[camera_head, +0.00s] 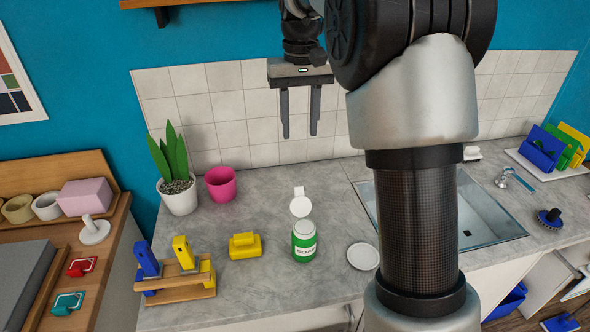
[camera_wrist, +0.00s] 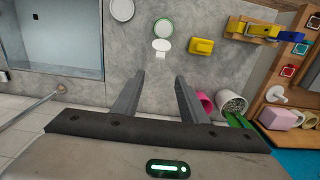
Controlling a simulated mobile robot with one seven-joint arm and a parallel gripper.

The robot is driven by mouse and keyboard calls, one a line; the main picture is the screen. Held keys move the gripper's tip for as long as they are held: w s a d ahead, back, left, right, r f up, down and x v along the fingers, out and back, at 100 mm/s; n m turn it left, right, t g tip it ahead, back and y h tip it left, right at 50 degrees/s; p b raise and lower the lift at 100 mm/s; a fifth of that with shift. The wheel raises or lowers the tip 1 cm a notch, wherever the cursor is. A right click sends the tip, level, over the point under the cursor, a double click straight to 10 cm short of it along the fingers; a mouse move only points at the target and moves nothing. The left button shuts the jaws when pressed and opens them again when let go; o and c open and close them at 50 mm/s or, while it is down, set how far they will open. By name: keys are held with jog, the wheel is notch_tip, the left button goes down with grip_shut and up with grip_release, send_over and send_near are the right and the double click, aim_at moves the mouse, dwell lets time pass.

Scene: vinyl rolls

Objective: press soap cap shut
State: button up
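A green soap bottle (camera_head: 304,245) with a "SOAP" label stands upright on the grey counter. Its white flip cap (camera_head: 301,205) is hinged open and tilted up on the far side. In the wrist view the soap bottle (camera_wrist: 164,25) is near the top, with its cap (camera_wrist: 162,47) beside it. My gripper (camera_head: 300,136) is in the air above and behind the bottle, fingers apart with nothing between them. In the wrist view my gripper (camera_wrist: 159,76) shows two separated fingers pointing toward the bottle, not touching it.
A yellow block (camera_head: 245,246) lies left of the bottle, and a white round dish (camera_head: 363,256) lies right. A pink pot (camera_head: 221,184) and a potted plant (camera_head: 178,195) stand behind left. A wooden rack (camera_head: 180,282) is front left. A sink (camera_head: 482,215) lies right.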

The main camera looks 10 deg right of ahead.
aim_at(299, 187)
notch_tip(299, 187, down, 17)
jog(key=shift+f, duration=0.2)
dwell(0.3)
jog(key=shift+c, duration=0.4)
grip_shut()
